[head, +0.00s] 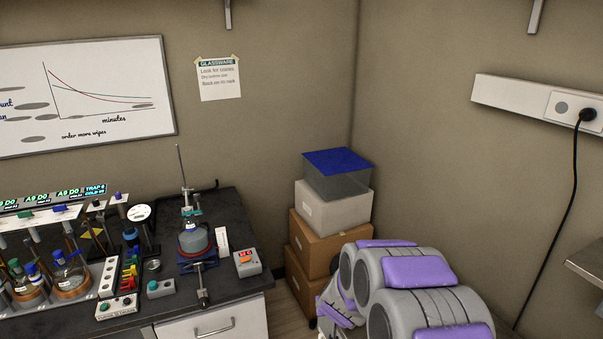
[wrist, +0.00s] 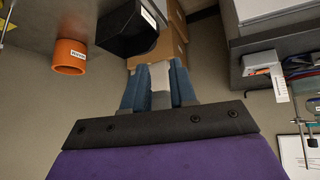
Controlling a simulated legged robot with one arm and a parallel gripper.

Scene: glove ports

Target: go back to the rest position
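My gripper (wrist: 160,72) shows in the wrist view, past a dark crossbar and a purple part of my own. Its two blue fingers stand apart with a narrow gap. The pale grey surface in the gap looks like the box stack behind; I see nothing clearly held. In the head view my grey and purple arm rises at the lower right, in front of the stack, and its gripper end is out of that picture.
The dark bench (head: 245,215) at the left carries a flask stand (head: 193,240), a red-display device (head: 247,262) and several glass vessels. Cardboard boxes (head: 313,246) and a blue-lidded bin (head: 338,175) fill the corner. The wrist view shows an orange cup (wrist: 70,56) and a black bin (wrist: 127,32).

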